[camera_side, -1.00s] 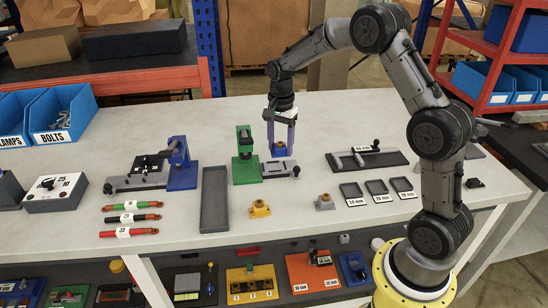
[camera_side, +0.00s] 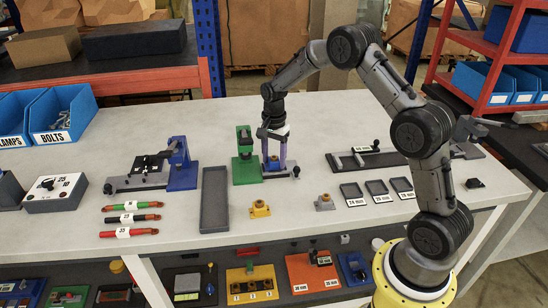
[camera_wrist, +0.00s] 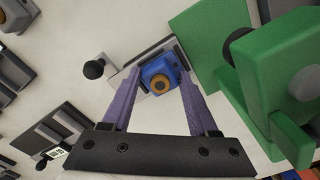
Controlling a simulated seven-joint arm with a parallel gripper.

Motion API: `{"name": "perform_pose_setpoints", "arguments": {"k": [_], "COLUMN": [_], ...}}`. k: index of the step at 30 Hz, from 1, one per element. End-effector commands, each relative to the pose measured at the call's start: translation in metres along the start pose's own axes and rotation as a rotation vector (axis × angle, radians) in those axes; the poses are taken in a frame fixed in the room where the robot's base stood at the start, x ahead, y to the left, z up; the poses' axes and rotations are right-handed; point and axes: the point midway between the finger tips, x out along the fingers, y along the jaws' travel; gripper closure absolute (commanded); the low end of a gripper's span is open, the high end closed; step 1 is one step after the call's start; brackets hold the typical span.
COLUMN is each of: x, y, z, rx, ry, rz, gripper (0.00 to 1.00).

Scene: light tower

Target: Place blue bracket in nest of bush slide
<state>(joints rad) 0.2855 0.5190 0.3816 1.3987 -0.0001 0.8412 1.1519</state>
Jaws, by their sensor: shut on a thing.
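The blue bracket (camera_side: 274,165), with an orange-brown ring on it, is gripped between the purple fingers of my gripper (camera_side: 273,164). The bracket also shows in the wrist view (camera_wrist: 158,74). It is upright over the grey plate of the bush slide (camera_side: 285,173), beside the green base and post (camera_side: 245,165). In the wrist view the slide plate (camera_wrist: 130,62) shows under and around the bracket, with a black knob (camera_wrist: 93,69) at its outer end. The nest is hidden beneath the bracket, so I cannot tell whether the bracket is seated.
The green post (camera_wrist: 290,80) stands close on the right in the wrist view. A yellow bracket (camera_side: 260,209) and a grey bracket (camera_side: 324,203) stand in front. A grey tray (camera_side: 215,200) lies left, and a blue fixture (camera_side: 182,168) stands beyond it.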

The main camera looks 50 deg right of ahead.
Motion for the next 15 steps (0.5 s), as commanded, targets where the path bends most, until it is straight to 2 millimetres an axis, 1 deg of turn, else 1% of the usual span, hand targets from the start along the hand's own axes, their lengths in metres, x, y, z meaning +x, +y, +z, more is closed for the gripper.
{"name": "perform_pose_setpoints", "arguments": {"k": [1,2,6,7,15], "x": [0.0013,0.0018,0.0016,0.0016,0.0008], "y": [-0.0003,0.0001,0.0001,0.0002,0.0001], "z": [-0.0001,0.0001,0.0001,0.0001,0.0001], "rx": [0.0,0.0,0.0,0.0,0.0], "ry": [0.0,0.0,0.0,0.0,0.0], "rz": [0.0,0.001,0.001,0.001,0.001], "gripper": [1.0,0.37,0.11,0.1,0.1]}}
